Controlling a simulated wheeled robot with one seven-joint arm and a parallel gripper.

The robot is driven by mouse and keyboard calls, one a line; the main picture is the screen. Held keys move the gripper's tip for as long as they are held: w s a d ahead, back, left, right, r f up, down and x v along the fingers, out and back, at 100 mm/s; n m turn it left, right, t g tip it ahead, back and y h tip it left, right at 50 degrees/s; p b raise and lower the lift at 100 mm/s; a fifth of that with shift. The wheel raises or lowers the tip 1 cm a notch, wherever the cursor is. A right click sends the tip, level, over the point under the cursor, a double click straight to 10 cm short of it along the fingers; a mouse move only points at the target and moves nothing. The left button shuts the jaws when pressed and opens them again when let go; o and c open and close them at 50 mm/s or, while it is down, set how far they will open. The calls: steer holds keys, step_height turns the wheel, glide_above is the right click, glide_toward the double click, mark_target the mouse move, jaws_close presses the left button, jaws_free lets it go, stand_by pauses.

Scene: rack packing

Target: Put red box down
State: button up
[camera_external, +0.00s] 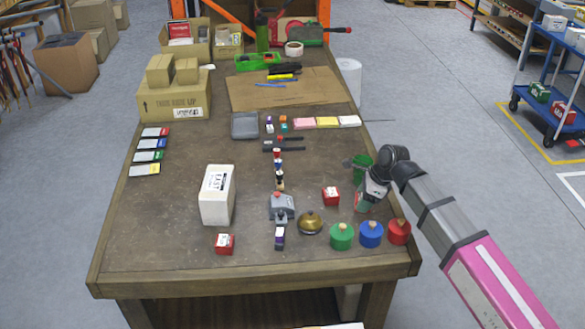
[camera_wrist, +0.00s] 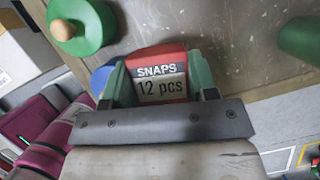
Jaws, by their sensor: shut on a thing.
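My gripper (camera_wrist: 155,82) is shut on a red box (camera_wrist: 162,72) labelled "SNAPS 12 pcs". The box sits between its two green fingers, with its label facing the wrist camera. In the external view my gripper (camera_external: 362,197) is over the right part of the table (camera_external: 130,215). A red box (camera_external: 330,196) shows just left of it; I cannot tell whether this is the held one. Another red box (camera_external: 225,244) stands near the table's front edge, below the white carton (camera_external: 216,195). The gap between the held box and the table cannot be judged.
Green (camera_external: 342,236), blue (camera_external: 371,234) and red (camera_external: 400,232) knobbed pots line the front right. A brass bell (camera_external: 310,223) and a grey device (camera_external: 281,207) stand left of them. A green cup (camera_external: 362,165) is behind my gripper. Bare tabletop lies left of the white carton.

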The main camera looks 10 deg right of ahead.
steer(key=s+a+r, duration=0.4)
steer(key=s, duration=0.2)
steer(key=w+a+n+g, duration=0.1)
steer(key=w+a, duration=0.5)
steer(key=w, duration=0.4)
steer(key=w+a+n, duration=0.2)
steer(key=w+a, duration=0.4)
steer(key=w, duration=0.3)
glide_above(315, 178)
steer(key=d, duration=0.1)
step_height(315, 178, down, 6)
steer(key=shift+s+d+f, duration=0.1)
steer(key=shift+s+d, duration=0.05)
steer(key=shift+d+f, duration=0.1)
steer(key=shift+f, duration=1.9)
steer(key=o, duration=1)
steer(key=shift+f, duration=0.1)
steer(key=v, duration=1.2)
